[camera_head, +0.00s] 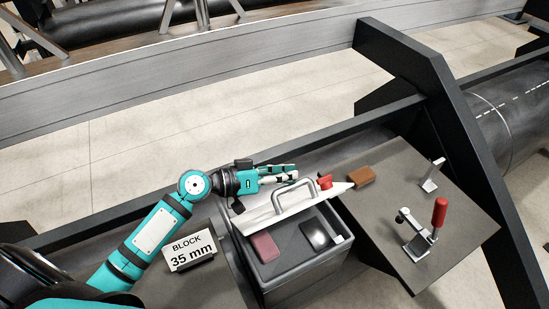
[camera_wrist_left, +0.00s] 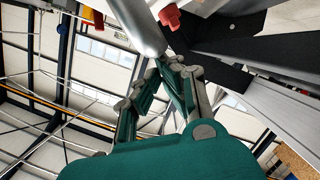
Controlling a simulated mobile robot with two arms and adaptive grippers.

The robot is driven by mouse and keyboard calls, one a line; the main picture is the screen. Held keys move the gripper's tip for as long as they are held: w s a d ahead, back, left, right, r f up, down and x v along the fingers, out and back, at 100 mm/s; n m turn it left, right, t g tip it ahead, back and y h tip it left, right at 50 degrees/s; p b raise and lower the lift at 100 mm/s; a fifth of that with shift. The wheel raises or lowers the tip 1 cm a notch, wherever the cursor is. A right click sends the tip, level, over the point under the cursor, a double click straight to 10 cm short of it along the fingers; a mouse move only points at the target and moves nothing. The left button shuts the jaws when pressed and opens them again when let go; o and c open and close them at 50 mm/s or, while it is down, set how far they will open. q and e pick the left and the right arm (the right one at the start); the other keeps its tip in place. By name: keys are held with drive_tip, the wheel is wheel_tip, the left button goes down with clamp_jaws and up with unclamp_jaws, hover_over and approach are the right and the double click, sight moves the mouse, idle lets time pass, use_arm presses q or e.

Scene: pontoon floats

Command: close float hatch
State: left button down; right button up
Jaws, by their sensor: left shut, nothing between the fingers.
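The float hatch is a pale lid (camera_head: 268,220) with a grey bar handle (camera_head: 279,199) and a red knob (camera_head: 325,183). It stands raised, seen nearly edge-on, along the far side of an open grey box (camera_head: 300,280). My left gripper (camera_head: 294,173) is shut and empty, just beyond the handle in the head view; contact cannot be told. In the left wrist view, the fingertips (camera_wrist_left: 182,66) are together below the end of a grey bar (camera_wrist_left: 138,22), with the red knob (camera_wrist_left: 170,16) beside it. My right gripper is not in view.
The box holds a maroon block (camera_head: 264,247) and a dark rounded object (camera_head: 316,234). A "BLOCK 35 mm" sign (camera_head: 189,250) stands left. On the right panel (camera_head: 385,228) are a brown block (camera_head: 361,176) and a red-handled clamp (camera_head: 438,215). A dark upright frame (camera_head: 440,90) rises behind.

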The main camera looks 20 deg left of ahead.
use_arm(q)
drive_tip(key=s+d+f+m+t+y+b, duration=0.1)
drive_tip(key=s+d+f+m+b, duration=0.1)
drive_tip(key=s+d+f+m, duration=0.2)
drive_tip(key=shift+s+d+f+y, duration=0.4)
drive_tip(key=shift+s+d+f, duration=1)
drive_tip(key=shift+d+f, duration=0.4)
drive_tip(key=shift+r, duration=0.1)
